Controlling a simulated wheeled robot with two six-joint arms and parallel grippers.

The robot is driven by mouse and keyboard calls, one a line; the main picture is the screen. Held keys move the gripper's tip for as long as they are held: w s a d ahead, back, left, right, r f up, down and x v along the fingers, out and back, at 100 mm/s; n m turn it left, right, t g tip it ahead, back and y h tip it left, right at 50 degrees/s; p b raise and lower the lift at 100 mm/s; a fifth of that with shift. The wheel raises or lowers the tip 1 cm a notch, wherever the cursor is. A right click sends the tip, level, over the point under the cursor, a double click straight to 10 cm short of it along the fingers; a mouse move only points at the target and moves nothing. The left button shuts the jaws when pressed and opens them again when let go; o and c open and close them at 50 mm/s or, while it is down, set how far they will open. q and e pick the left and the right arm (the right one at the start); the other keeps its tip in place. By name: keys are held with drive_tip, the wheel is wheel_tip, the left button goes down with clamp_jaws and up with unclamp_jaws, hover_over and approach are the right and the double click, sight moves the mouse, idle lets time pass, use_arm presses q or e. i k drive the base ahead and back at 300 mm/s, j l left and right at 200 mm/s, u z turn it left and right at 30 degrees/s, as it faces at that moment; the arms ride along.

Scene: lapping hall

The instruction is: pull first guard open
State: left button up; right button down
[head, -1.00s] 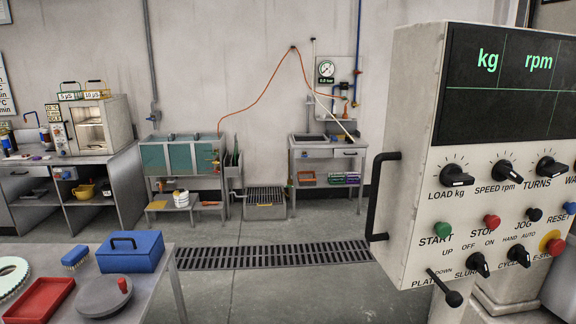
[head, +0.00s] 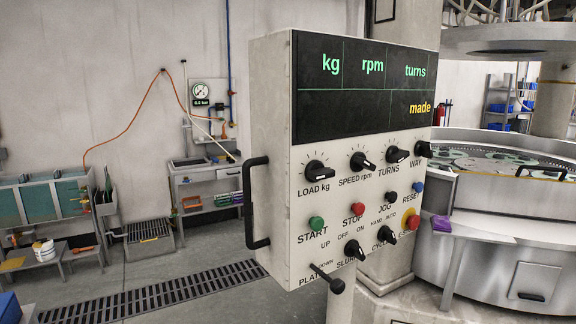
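No part that I can surely tell as the first guard shows. The lapping machine (head: 490,225) stands at the right, cut off by the picture edge. Its round grey body has a raised rim around a dark top with pale green rings (head: 480,160). A dark bar handle (head: 541,172) shows at the rim's right side. A dark recessed pull (head: 531,296) is on the lower body. A wide upper plate (head: 515,42) hangs above. The control panel (head: 300,200) stands in front, hiding the machine's left part. Neither of my grippers is in view.
The panel has a black side handle (head: 257,202) and a lever (head: 327,279). A purple cloth (head: 440,223) lies at the machine's near edge. A floor grate (head: 150,298) and sink benches (head: 205,180) are at left. A shelf with blue bins (head: 507,105) stands behind.

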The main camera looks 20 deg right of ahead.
sight(516, 196)
drive_tip(key=z, duration=2.1)
drive_tip(key=i+l+z, duration=0.15)
drive_tip(key=i+l, duration=0.2)
drive_tip(key=l, duration=0.2)
drive_tip(key=i+l+z, duration=0.1)
drive_tip(key=i+l, duration=0.3)
drive_tip(key=l, duration=0.1)
